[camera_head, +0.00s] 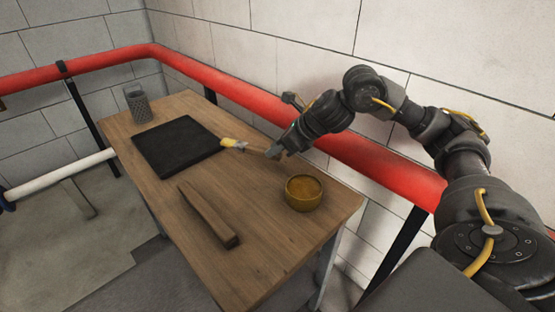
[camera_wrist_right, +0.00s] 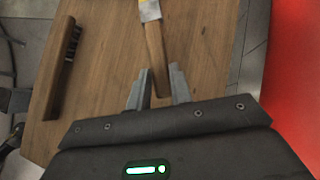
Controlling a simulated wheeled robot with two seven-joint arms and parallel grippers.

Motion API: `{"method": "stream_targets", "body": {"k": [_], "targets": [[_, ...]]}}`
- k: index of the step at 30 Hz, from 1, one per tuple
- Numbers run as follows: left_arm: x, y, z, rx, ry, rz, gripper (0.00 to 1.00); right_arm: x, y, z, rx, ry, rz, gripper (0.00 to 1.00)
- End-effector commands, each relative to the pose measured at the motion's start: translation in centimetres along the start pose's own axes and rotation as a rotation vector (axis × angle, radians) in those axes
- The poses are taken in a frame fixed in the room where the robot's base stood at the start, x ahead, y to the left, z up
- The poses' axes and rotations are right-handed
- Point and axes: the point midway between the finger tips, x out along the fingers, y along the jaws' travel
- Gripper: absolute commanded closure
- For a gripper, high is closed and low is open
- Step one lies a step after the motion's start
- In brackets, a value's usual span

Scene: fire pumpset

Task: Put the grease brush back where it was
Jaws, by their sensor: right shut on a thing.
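The grease brush (camera_head: 234,144) has pale yellow bristles, a metal band and a wooden handle. In the head view its bristle end is by the right corner of the black mat. My right gripper (camera_head: 272,152) is shut on the end of the handle, over the back right part of the table. In the right wrist view the handle (camera_wrist_right: 154,45) runs down between the two fingers of the gripper (camera_wrist_right: 158,88), and the bristles are cut off by the top edge. Whether the brush touches the table is hard to tell.
A red pipe (camera_head: 240,100) runs along the wall behind.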

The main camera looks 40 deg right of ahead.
Motion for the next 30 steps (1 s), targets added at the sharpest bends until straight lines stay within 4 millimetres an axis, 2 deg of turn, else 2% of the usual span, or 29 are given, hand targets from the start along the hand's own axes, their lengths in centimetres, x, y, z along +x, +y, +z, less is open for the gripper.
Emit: {"method": "stream_targets", "body": {"k": [5, 8, 14, 28, 29, 30], "targets": [[-0.1, 0.0, -0.1, 0.000, 0.001, 0.001, 0.71, 0.2, -0.3, -0.2, 0.001, 0.000, 0.000, 1.00], [-0.6, 0.1, -0.6, -0.002, 0.006, 0.002, 0.71, 1.1, -1.1, -1.0, 0.004, 0.003, -0.002, 1.00], [-1.1, 0.2, -0.9, -0.003, 0.008, 0.003, 0.71, 2.9, -1.0, -2.7, 0.002, 0.001, 0.000, 1.00], [-1.2, 0.2, -1.2, -0.004, 0.009, 0.003, 0.71, 3.2, -0.9, -3.0, 0.001, -0.001, 0.000, 1.00], [-1.4, 0.2, -1.4, -0.004, 0.012, 0.003, 0.71, 3.2, -0.9, -3.0, 0.001, 0.000, 0.000, 0.75], [-1.6, 0.2, -1.5, -0.004, 0.015, 0.003, 0.71, 3.2, -0.9, -3.0, 0.001, 0.000, 0.000, 0.70]]}}
